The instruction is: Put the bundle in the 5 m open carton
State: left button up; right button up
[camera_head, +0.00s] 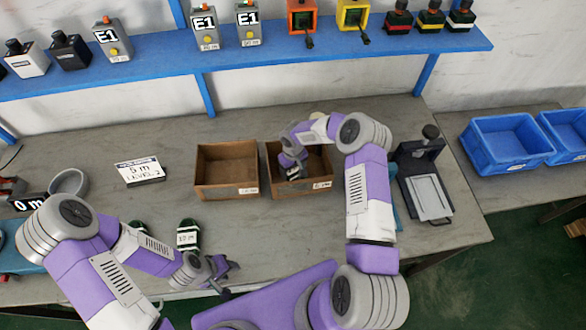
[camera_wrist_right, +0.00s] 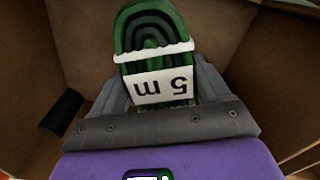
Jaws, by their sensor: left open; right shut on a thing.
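A green coiled bundle (camera_wrist_right: 155,30) with a white band reading "5 m" sits between the fingers of my right gripper (camera_wrist_right: 157,90) in the right wrist view. That gripper is shut on it. Brown carton walls (camera_wrist_right: 225,30) surround it there. In the head view my right gripper (camera_head: 291,166) reaches down into the right-hand open carton (camera_head: 326,190); the bundle is mostly hidden there. The left-hand open carton (camera_head: 227,188) stands beside it and looks empty. Both cartons' front labels are too small to read. My left gripper (camera_head: 222,277) is open and empty near the bench's front edge.
A green bundle marked "10 m" (camera_head: 187,236) lies near my left gripper. A white "5 m" sign (camera_head: 140,172) lies left of the cartons. A black press-like device (camera_head: 424,180) stands to the right. Blue bins (camera_head: 505,142) are further right. A blue shelf (camera_head: 250,54) runs behind.

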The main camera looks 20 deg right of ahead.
jog(key=shift+r, duration=0.1)
pick_arm(q)
jog(key=shift+f, duration=0.15)
pick_arm(e)
jog(key=o, duration=1.1)
pick_arm(q)
jog(key=shift+r, duration=0.2)
pick_arm(e)
jog(key=shift+r, duration=0.3)
pick_arm(q)
jog(key=shift+f, duration=0.1)
pick_arm(e)
notch_tip(320, 180, up, 12)
jog(key=shift+f, duration=0.25)
